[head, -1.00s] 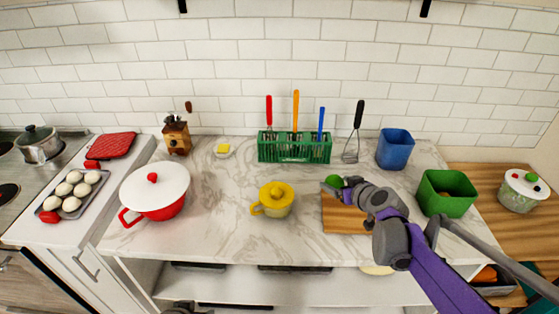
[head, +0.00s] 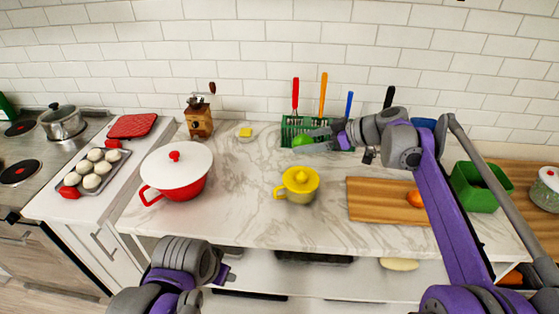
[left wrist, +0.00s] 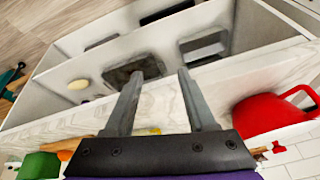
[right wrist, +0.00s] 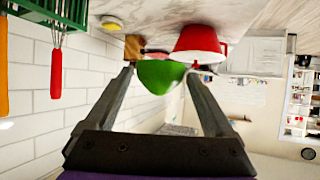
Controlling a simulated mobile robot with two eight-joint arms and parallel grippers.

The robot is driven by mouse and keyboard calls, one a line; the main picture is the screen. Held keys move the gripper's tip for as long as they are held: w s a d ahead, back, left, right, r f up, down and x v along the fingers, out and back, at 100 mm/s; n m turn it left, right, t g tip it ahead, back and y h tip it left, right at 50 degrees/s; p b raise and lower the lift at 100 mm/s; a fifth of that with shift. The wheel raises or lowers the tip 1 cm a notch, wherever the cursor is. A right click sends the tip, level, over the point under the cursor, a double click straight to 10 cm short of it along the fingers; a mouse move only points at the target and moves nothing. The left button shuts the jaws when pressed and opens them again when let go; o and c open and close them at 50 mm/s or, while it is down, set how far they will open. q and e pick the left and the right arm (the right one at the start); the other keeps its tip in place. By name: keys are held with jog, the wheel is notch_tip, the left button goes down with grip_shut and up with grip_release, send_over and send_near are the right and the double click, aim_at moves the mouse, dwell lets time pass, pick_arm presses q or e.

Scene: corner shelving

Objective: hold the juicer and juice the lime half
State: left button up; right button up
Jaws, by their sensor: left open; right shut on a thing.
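The yellow juicer (head: 299,187) stands upright on the marble counter, its handle to the left. My right gripper (head: 308,142) is shut on the green lime half (head: 303,141), above the counter in front of the green rack. The right wrist view shows the lime half (right wrist: 160,76) between the fingertips, rounded side visible; its cut face is hidden. The lime half is behind and above the juicer, apart from it. My left gripper (head: 226,274) is low in front of the counter, away from the juicer. Its fingers (left wrist: 158,82) are spread and empty in the left wrist view.
A red pot with white lid (head: 176,172) stands left of the juicer. A cutting board (head: 375,200) with an orange fruit (head: 415,199) lies to the right. A green utensil rack (head: 290,128) is behind. Counter around the juicer is clear.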

pick_arm(q)
jog(key=w+d+r+m+g, duration=0.15)
jog(key=w+r+m, duration=0.3)
jog(key=w, duration=0.45)
jog(key=w+d+r+m+g, duration=0.1)
jog(key=w+d+r+m, duration=0.15)
jog(key=w+r, duration=0.4)
jog(key=m+g, duration=0.2)
jog(key=m, duration=0.6)
send_over(275, 197)
jog(key=f, duration=0.2)
pick_arm(e)
jog(key=shift+w, duration=0.1)
pick_arm(q)
jog(key=shift+w+a+m, duration=0.1)
jog(key=shift+w+m, duration=0.3)
jog(key=shift+m, duration=0.1)
jog(key=shift+f, duration=0.4)
notch_tip(275, 197, down, 11)
jog(key=shift+f, duration=0.15)
grip_shut()
